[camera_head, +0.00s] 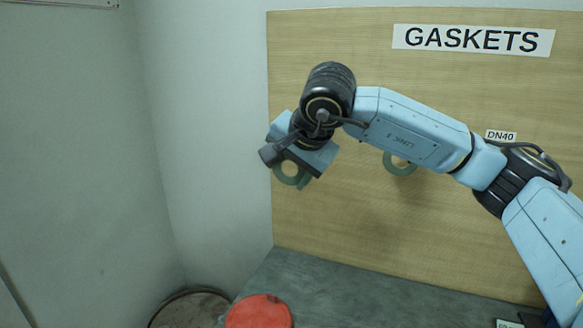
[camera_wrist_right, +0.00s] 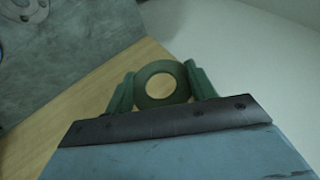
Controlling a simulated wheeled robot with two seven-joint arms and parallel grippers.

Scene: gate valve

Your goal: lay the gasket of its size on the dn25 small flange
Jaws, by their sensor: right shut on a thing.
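My right gripper (camera_head: 290,180) is shut on a grey-green ring gasket (camera_head: 291,184), held in the air in front of the left part of the board. In the right wrist view the gasket (camera_wrist_right: 144,92) sits between the two green fingers (camera_wrist_right: 161,88), its hole open toward the camera. Its size cannot be read. A grey metal flange with bolt holes (camera_wrist_right: 30,12) shows in part at the top left of the right wrist view, on a grey surface, apart from the gripper. Whether it is the dn25 flange cannot be told. My left gripper is not in view.
A wooden board (camera_head: 330,225) carries a GASKETS sign (camera_head: 473,40) and a DN40 label (camera_head: 501,135). Another ring gasket (camera_head: 391,167) hangs there, partly behind my right arm. A grey bench top (camera_head: 300,290) lies below. A red lid (camera_head: 258,313) and a drum (camera_head: 185,310) stand lower left.

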